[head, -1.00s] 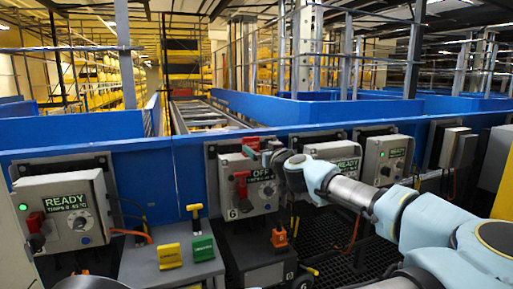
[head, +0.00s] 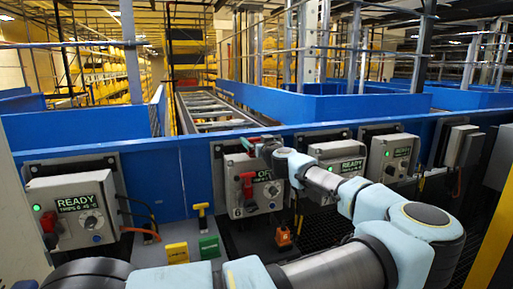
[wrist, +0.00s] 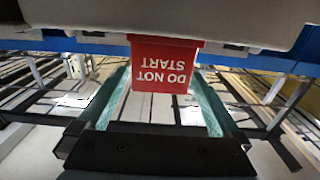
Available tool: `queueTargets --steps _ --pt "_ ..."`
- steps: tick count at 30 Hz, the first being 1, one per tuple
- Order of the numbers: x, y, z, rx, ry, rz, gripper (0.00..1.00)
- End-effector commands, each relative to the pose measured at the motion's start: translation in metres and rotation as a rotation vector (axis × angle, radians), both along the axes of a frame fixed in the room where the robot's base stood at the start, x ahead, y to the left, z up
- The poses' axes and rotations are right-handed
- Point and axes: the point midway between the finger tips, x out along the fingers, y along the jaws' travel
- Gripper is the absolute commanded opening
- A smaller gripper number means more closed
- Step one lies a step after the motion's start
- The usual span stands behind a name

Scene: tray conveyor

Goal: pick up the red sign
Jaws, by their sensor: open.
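The red sign (wrist: 164,66) reads "DO NOT START", upside down in the wrist view. It hangs at the edge of a grey box, its lower part between the two fingers. In the head view the sign (head: 249,144) is a small red patch at the top of the grey control box (head: 266,203), partly hidden by my gripper. My gripper (wrist: 163,82) is open around the sign, with a finger on each side. In the head view my gripper (head: 262,149) is at the top of that box. I cannot tell whether the fingers touch the sign.
A red lever (head: 247,184) is on the box front. Other control boxes (head: 72,210) line the blue barrier (head: 180,165) on both sides. Yellow (head: 177,252) and green (head: 209,246) blocks sit low in front. A conveyor (head: 212,108) runs behind the barrier.

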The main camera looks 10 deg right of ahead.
Motion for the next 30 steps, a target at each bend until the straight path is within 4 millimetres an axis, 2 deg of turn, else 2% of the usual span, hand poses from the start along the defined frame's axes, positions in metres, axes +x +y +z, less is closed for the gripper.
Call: queueTargets --steps 6,27,29,30 --pt "0.0007 -0.0002 -0.0008 0.0 0.0 0.0 1.0" --pt "0.0005 -0.0001 -0.0006 0.0 0.0 0.0 0.21" --pt "0.0005 -0.0001 -0.0006 0.0 0.0 0.0 0.14" --pt "0.0005 -0.0002 -0.0002 -0.001 0.0 0.0 0.14"
